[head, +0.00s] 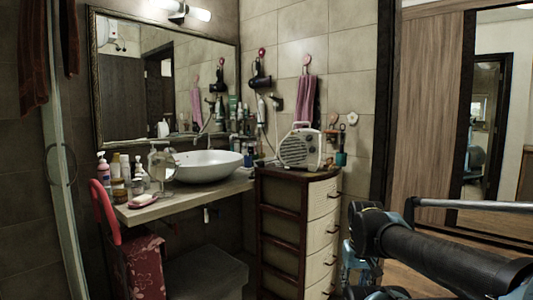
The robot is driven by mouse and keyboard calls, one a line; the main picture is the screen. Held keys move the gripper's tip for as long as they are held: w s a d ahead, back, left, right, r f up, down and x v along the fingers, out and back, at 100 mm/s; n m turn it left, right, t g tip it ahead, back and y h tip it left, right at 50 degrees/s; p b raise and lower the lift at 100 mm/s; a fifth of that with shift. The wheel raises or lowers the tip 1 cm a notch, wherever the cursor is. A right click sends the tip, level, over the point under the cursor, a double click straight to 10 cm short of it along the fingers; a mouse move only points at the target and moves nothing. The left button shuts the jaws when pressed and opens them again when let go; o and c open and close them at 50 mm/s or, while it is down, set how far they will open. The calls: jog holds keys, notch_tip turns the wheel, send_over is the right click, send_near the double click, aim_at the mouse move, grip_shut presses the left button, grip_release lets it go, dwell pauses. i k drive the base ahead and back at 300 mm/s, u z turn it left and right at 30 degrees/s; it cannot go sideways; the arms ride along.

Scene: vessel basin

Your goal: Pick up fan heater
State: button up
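The fan heater (300,149) is a pale, boxy unit with a round grille on its front and a carry handle on top. It stands upright on top of the drawer cabinet (323,205), right of the basin. Part of my arm shows at the lower right, in front of and to the right of the cabinet. I cannot make out my gripper's fingers in this view. Nothing of mine touches the heater.
A white basin (208,166) sits on a counter (185,198) with several bottles at its left. A hair dryer (261,80) and a pink towel (304,100) hang on the wall behind. A small teal cup (340,158) stands close to the heater's right. A red chair (105,210) is at left.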

aim_at(294, 152)
jog(key=u, duration=0.65)
jog(key=i, duration=1.25)
jog(key=u, duration=0.4)
